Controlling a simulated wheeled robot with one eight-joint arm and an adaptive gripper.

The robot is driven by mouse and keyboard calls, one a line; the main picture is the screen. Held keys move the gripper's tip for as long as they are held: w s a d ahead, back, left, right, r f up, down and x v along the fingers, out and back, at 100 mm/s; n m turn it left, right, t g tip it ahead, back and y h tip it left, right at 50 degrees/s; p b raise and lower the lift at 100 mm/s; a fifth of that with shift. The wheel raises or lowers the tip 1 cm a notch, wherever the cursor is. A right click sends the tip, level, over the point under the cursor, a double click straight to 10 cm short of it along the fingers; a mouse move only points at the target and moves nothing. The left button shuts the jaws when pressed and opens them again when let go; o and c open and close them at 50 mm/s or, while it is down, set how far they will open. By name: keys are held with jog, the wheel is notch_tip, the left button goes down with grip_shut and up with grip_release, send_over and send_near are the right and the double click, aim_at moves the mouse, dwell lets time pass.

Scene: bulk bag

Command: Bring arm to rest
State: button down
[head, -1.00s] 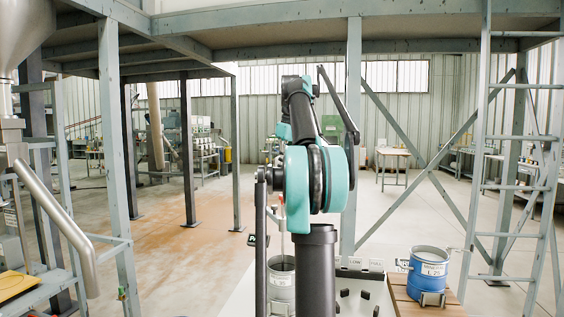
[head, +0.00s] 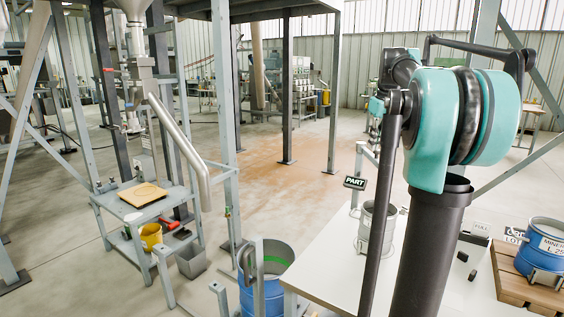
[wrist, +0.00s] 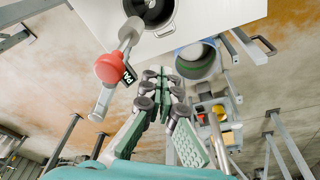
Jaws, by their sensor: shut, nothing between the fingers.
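My arm rises on the right of the head view, folded, with its teal and black joint (head: 470,115) above a dark column. A red knob (wrist: 109,68) on a grey bar shows to the left of the fingers.
A pallet (head: 512,278) holds another blue drum (head: 546,243).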

jog(key=s+a+f+m, duration=0.1)
jog(key=s+a+f, duration=0.4)
jog(key=f, duration=0.5)
jog(key=s+a+f+m, duration=0.1)
jog(key=s+a+f, duration=0.2)
jog(key=s+f, duration=0.5)
jog(key=shift+m+t+h, duration=0.3)
jog(key=shift+m+t, duration=0.5)
jog(key=shift+m, duration=0.1)
jog(key=s+a+f, duration=0.1)
jog(key=s+f, duration=0.4)
jog(key=f, duration=0.1)
jog(key=s+a+f, duration=0.2)
jog(key=s+f, duration=0.4)
jog(key=s+a+f, duration=0.1)
jog(key=s+f, duration=0.4)
jog(key=f, duration=0.2)
jog(key=shift+s+a+f, duration=0.1)
jog(key=shift+s+a, duration=0.15)
jog(key=shift+a, duration=0.1)
